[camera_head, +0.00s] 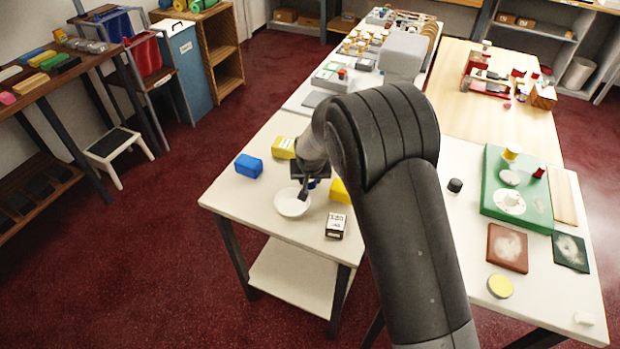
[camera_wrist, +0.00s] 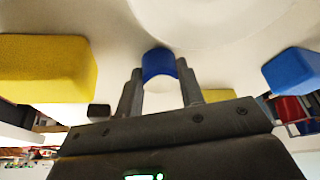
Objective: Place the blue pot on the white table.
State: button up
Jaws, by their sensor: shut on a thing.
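The blue pot (camera_wrist: 159,65) is a small rounded blue thing between the two fingers of my gripper (camera_wrist: 160,82) in the wrist view. In the head view only a bit of blue (camera_head: 312,183) shows at my gripper (camera_head: 307,187), mostly hidden by the fingers and arm. My gripper is shut on it, over the near left white table (camera_head: 240,199), just behind a white bowl (camera_head: 293,205). The bowl also shows at the top of the wrist view (camera_wrist: 215,20). I cannot tell whether the pot touches the table.
A blue block (camera_head: 249,166) lies left of my gripper, a yellow block (camera_head: 283,147) behind it and another (camera_head: 340,190) to its right. A small dark labelled box (camera_head: 336,226) is near the front edge. The table's left front part is clear.

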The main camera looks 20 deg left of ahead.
jog(key=shift+f, duration=0.1)
jog(key=o, duration=1.1)
jog(key=shift+c, duration=0.2)
jog(key=v, duration=1.2)
jog(key=shift+d+r, duration=0.1)
jog(key=shift+r, duration=0.1)
